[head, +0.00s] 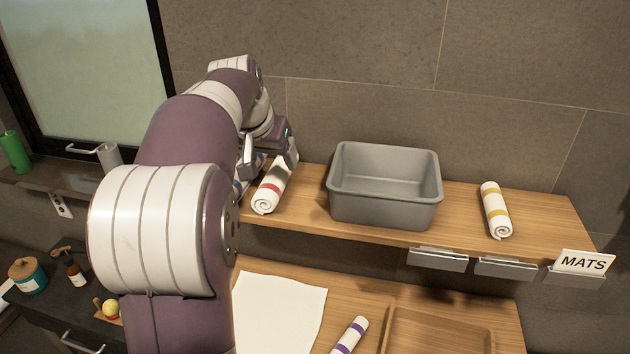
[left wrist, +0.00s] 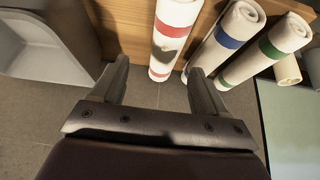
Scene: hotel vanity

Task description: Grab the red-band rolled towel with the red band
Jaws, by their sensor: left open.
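The red-band rolled towel (head: 267,196) is white and lies on the wooden shelf, left of the grey bin. My left gripper (head: 271,160) is open at its far end, with one finger to each side in the picture. In the left wrist view the red-band towel (left wrist: 172,32) points toward the gap between the open fingers (left wrist: 157,70), and its near end shows between the tips. I see no finger closed on it. A blue-band towel (left wrist: 226,42) lies beside it, mostly hidden by my arm in the head view. My right gripper is not in view.
The grey bin (head: 385,212) stands right of the towel. A yellow-band towel (head: 496,210) lies farther right, near a MATS sign (head: 583,262). A green-band towel (left wrist: 272,48) lies past the blue one. A purple-band towel (head: 350,335) and wooden tray (head: 396,318) are below.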

